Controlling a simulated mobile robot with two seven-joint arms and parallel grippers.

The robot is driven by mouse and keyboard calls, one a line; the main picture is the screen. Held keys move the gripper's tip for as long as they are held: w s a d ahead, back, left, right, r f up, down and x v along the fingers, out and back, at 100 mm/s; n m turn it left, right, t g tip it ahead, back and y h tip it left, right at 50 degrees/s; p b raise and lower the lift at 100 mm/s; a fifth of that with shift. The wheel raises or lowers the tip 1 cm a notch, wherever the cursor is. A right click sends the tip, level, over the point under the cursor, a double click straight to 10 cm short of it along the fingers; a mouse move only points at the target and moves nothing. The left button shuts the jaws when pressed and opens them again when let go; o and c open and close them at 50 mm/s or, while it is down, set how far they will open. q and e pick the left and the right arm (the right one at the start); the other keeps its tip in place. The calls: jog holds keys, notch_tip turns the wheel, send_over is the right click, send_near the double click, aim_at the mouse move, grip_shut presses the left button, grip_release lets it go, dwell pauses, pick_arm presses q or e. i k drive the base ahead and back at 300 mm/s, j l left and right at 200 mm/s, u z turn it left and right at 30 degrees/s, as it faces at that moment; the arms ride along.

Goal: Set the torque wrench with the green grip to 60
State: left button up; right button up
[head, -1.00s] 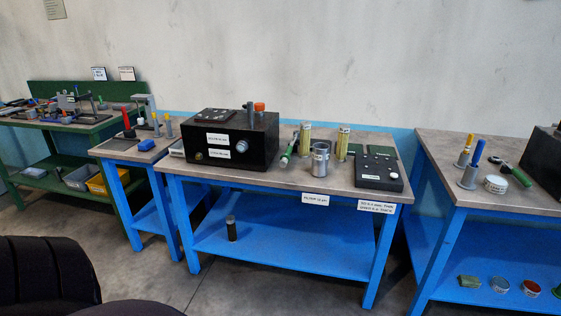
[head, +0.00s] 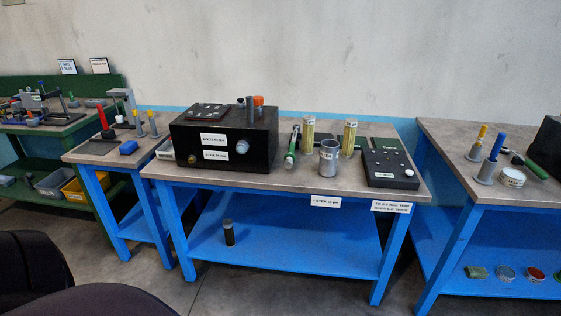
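A tool with a green grip (head: 291,153) lies on the middle blue bench, between the black box and the grey metal cup (head: 328,157). I cannot tell from here which is the torque wrench, and no scale setting is readable. Neither of my grippers is in view.
The middle bench (head: 260,180) holds a black box (head: 223,145) with a knob, yellow cylinders (head: 308,133) and a dark panel (head: 390,163). A dark cylinder (head: 228,232) stands on its lower shelf. The right bench (head: 450,130) holds blue- and yellow-handled tools. Floor shows between the benches.

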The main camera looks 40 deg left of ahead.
aim_at(289, 163)
jog(key=j, duration=2.45)
jog(key=i, duration=0.05)
